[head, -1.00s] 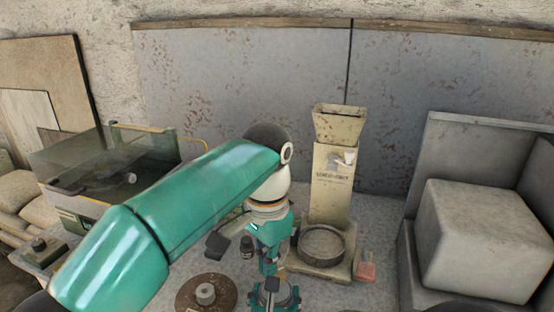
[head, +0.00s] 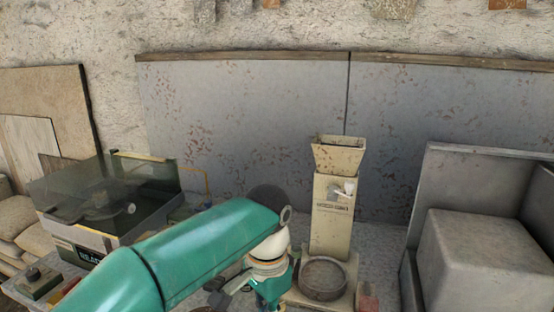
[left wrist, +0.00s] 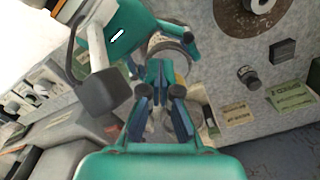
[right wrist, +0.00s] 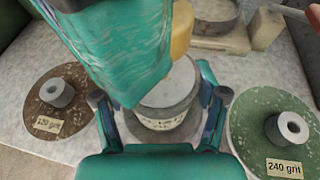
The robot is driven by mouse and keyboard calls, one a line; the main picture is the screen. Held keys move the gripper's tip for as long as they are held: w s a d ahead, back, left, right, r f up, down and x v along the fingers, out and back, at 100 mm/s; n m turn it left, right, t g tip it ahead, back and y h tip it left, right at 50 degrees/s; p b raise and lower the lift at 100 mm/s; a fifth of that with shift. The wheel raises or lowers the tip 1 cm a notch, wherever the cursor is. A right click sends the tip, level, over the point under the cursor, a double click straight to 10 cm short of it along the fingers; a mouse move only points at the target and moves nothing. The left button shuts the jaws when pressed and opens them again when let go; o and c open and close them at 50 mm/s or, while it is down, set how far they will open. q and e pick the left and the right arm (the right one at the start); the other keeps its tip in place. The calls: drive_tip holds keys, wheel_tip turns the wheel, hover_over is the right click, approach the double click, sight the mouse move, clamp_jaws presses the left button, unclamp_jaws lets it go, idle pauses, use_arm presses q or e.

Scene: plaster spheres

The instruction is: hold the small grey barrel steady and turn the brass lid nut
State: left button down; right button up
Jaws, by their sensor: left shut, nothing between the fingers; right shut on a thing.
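The small grey barrel (right wrist: 168,92) stands between the fingers of my right gripper (right wrist: 165,112) in the right wrist view, with a dark-lettered pale label band on its side. That gripper is shut on it. A teal arm link covers the barrel's left and upper side. My left gripper (left wrist: 160,84) is shut and empty in the left wrist view. A yellow piece (right wrist: 181,28) shows above the barrel; I cannot tell whether it is the brass lid nut. In the head view the barrel and nut are hidden or below the picture.
A brown disc (right wrist: 40,118) labelled 120 grit lies left of the barrel, and a green disc (right wrist: 258,112) labelled 240 grit right. In the head view, a cream hopper machine (head: 331,220) stands behind my left arm, a glass-hooded machine (head: 90,235) at left, a grey block (head: 485,255) at right.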

use_arm(q)
drive_tip(key=shift+w+a, duration=0.25)
drive_tip(key=shift+w, duration=0.1)
idle(0.3)
drive_tip(key=shift+w+a, duration=0.35)
drive_tip(key=shift+a, duration=0.05)
drive_tip(key=shift+w+a, duration=0.1)
drive_tip(key=shift+w, duration=0.1)
drive_tip(key=shift+w+a, duration=0.1)
drive_tip(key=shift+w, duration=0.15)
drive_tip(key=shift+a, duration=0.15)
idle(0.4)
wheel_tip(320, 180, up, 6)
drive_tip(key=shift+s+a, duration=0.2)
idle(0.5)
